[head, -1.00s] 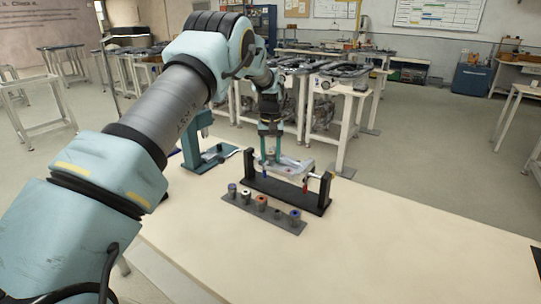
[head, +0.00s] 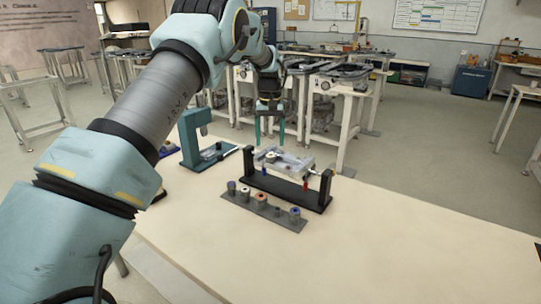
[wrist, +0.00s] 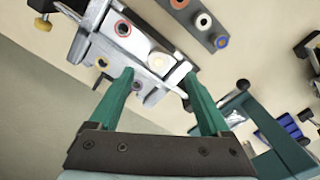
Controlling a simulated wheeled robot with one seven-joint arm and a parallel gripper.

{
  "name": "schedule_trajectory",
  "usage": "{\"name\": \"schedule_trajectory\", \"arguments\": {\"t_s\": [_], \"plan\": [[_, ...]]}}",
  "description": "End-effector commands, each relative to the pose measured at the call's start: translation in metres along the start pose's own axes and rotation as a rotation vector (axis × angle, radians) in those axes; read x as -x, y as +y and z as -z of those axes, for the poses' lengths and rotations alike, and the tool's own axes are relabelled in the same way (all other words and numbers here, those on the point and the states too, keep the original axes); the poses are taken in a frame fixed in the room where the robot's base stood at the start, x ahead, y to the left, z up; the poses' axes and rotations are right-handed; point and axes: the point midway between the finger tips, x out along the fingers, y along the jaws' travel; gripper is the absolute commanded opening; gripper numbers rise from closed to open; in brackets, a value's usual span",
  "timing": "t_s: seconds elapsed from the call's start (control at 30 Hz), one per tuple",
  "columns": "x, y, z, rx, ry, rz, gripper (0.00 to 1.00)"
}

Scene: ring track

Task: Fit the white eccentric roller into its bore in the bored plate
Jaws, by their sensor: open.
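The bored plate (head: 292,161) lies held in a black stand, and it also shows in the wrist view (wrist: 150,44). A white roller (head: 271,156) is at the plate's left end in the head view. In the wrist view a white round piece (wrist: 180,72) shows there, beside a pale ring (wrist: 158,63). I cannot tell how deep the roller sits. Other bores in the plate have orange (wrist: 123,28), yellow and purplish rims. My gripper (head: 269,138) is open and empty, with teal fingers above and behind the plate, apart from the roller.
A grey rack (head: 286,222) in front of the stand holds several rollers, including a white-topped one (head: 245,193), an orange-topped one (head: 261,198) and a blue-topped one (head: 294,214). A teal press-like fixture (head: 190,140) stands at left. The table to the right is clear.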

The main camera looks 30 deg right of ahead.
Motion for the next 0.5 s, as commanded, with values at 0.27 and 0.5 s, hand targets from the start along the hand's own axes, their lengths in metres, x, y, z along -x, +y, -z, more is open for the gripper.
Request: {"name": "schedule_trajectory", "arguments": {"t_s": [0.27, 0.5], "plan": [[0.041, 0.002, 0.0, -0.001, 0.0, -0.002, 0.81], [0.051, 0.002, -0.001, -0.002, -0.003, -0.001, 0.81]]}}
